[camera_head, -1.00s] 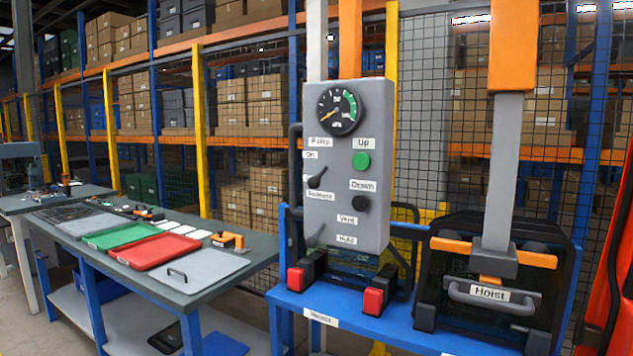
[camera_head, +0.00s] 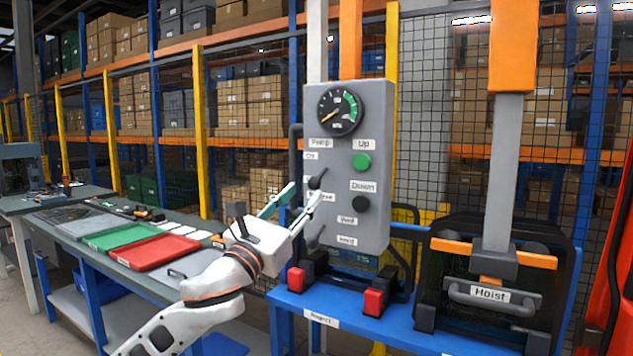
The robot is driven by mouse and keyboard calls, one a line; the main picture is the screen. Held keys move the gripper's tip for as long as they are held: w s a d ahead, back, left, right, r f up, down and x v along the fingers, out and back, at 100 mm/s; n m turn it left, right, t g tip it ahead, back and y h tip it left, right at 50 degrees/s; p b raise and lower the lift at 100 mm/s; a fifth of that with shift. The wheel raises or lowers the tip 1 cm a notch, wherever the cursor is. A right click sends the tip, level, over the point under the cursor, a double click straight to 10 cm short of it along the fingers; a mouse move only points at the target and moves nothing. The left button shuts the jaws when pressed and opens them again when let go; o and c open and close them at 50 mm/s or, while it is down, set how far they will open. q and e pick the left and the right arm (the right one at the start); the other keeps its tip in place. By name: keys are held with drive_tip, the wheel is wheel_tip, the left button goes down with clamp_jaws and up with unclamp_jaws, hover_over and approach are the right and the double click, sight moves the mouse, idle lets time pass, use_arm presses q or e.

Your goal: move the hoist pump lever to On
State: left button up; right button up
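The grey control box (camera_head: 376,230) stands upright above the blue bench. Its dark pump lever (camera_head: 317,180) sits on the left side under the Pump label (camera_head: 320,143), between the On label (camera_head: 311,156) above and another label below, now partly covered. The lever's tip slants up to the right. My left gripper (camera_head: 306,190) reaches in from the lower left with its two fingers apart. Its fingertips are close to the lever, one to its left and one just below it. I cannot tell whether they touch it. My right gripper is not in view.
A green Up button (camera_head: 361,161), black Down button (camera_head: 360,204) and lower Vent/Hold lever (camera_head: 317,236) share the box. A table with trays (camera_head: 160,251) is at left.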

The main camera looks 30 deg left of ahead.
sight(311, 187)
use_arm(q)
drive_tip(key=x, duration=0.7)
drive_tip(key=shift+w, duration=0.25)
clamp_jaws()
